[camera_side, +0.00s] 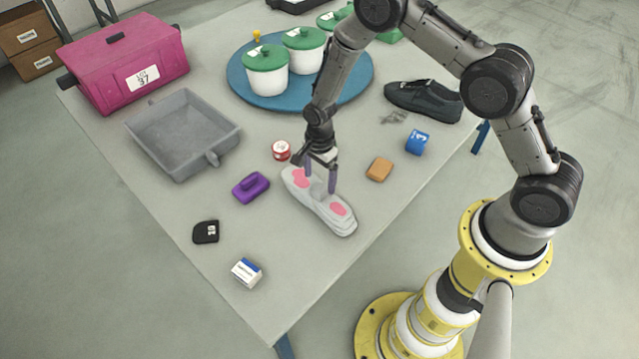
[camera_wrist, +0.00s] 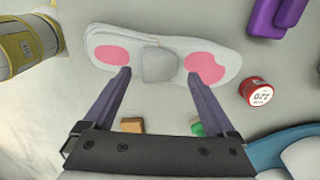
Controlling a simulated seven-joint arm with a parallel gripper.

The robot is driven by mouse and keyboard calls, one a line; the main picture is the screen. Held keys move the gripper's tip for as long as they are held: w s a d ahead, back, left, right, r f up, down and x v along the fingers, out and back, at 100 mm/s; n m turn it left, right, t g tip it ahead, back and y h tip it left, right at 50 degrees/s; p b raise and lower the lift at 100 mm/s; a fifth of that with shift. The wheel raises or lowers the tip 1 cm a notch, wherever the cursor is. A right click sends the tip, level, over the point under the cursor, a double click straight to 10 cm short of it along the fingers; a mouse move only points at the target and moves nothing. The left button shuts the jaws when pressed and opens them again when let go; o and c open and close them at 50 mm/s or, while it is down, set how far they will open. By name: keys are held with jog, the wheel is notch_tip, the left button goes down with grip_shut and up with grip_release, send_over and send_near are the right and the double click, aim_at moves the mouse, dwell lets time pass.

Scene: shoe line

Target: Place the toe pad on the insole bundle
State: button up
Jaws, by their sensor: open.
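The insole bundle (camera_side: 335,215) is a pale, shoe-shaped stack with a pink patch toward each end. It lies on the table in front of my arm, and it spans the top of the wrist view (camera_wrist: 222,45). A light grey rounded pad, seemingly the toe pad (camera_wrist: 158,64), lies on its middle between the pink patches. It also shows in the side view (camera_side: 318,189), partly behind a finger. My gripper (camera_side: 319,191) is open above the bundle. In the wrist view its fingertips (camera_wrist: 158,72) stand on either side of the grey pad, apart from each other. Finger contact cannot be told.
A purple brush (camera_side: 251,187), a red-and-white tin (camera_side: 281,150) and a tan block (camera_side: 379,169) lie near the bundle. A blue cube (camera_side: 417,142) and dark shoe (camera_side: 424,101) are beyond. A grey tray (camera_side: 217,156) stands left. The table's front edge is close.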

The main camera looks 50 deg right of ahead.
notch_tip(320, 180, up, 9)
notch_tip(320, 180, up, 9)
jog(key=n+t, duration=0.1)
jog(key=n, duration=0.2)
send_over(320, 187)
jog(key=s, duration=0.2)
jog(key=s+d+r+n+t, duration=0.2)
jog(key=s+r+n, duration=0.35)
jog(key=r, duration=0.55)
jog(key=s+r+n+t, duration=0.1)
jog(key=s+r+n, duration=0.3)
jog(key=s, duration=0.5)
jog(key=s+d+r+n+t, duration=0.1)
jog(key=s+r+n, duration=0.3)
jog(key=s, duration=0.6)
jog(key=shift+d+n+t, duration=0.3)
jog(key=shift+n, duration=0.45)
